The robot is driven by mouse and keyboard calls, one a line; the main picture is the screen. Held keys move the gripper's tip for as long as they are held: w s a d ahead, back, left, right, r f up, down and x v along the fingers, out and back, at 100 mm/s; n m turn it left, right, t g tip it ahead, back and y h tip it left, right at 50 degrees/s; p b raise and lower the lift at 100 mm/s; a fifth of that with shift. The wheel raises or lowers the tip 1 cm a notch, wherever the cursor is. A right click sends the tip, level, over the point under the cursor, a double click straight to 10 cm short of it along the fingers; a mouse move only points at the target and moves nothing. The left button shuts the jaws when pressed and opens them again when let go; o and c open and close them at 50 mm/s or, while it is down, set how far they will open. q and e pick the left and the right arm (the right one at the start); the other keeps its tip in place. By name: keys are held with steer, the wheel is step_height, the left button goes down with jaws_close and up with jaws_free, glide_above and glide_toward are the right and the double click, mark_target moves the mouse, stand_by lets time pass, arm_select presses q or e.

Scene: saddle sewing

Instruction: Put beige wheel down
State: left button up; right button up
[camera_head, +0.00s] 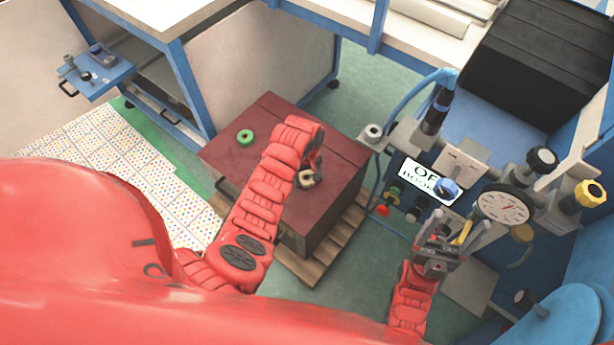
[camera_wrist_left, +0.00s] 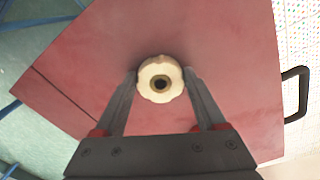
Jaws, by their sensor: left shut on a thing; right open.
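The beige wheel (camera_head: 306,179) is a small knobbed ring with a dark centre hole. It shows between my left gripper's fingertips in the left wrist view (camera_wrist_left: 160,79). My left gripper (camera_head: 312,172) is shut on it, over the dark red box (camera_head: 262,115). I cannot tell whether the wheel touches the box top. My right gripper (camera_head: 457,238) is open and empty, in front of the machine panel at the right.
A green wheel (camera_head: 245,136) lies on the left part of the red box top. The box stands on a wooden pallet (camera_head: 345,232). A panel with a gauge (camera_head: 503,205), knobs and a sign (camera_head: 430,181) stands to the right. Bare red surface surrounds the beige wheel.

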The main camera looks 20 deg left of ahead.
arm_select(q)
steer(key=o, duration=1.5)
steer(key=shift+f, duration=0.1)
